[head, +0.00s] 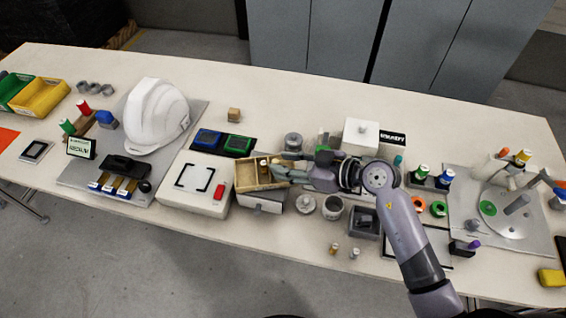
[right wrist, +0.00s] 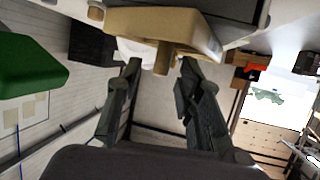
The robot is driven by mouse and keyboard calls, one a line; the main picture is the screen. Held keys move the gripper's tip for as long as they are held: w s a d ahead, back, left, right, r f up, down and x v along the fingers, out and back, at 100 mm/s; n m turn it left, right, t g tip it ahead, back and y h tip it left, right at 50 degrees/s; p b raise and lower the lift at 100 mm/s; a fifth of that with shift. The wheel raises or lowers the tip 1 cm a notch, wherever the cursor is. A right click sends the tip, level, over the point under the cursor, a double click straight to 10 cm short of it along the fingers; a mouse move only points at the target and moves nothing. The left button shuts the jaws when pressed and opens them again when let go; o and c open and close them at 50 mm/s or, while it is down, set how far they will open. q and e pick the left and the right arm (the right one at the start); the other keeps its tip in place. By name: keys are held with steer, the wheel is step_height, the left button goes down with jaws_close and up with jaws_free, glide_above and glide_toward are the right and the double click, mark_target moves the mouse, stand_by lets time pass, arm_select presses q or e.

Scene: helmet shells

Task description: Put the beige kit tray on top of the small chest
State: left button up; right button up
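A small brown-topped item stands in the tray. My right gripper (head: 279,168) reaches in from the right at the tray's right side. In the right wrist view its fingers (right wrist: 159,68) are spread apart, with the tray (right wrist: 160,22) just beyond them and a short tan peg between the tips. My left gripper is out of view.
A white fixture box with a red button (head: 195,186) stands close left of the chest. A lidded grey jar (head: 305,207), a cup (head: 332,208) and a grey bin (head: 364,222) stand to the right. A white helmet shell (head: 156,115) is farther left.

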steer(key=v, duration=1)
steer(key=shift+s+d, duration=0.2)
steer(key=shift+d, duration=0.1)
steer(key=shift+r, duration=0.1)
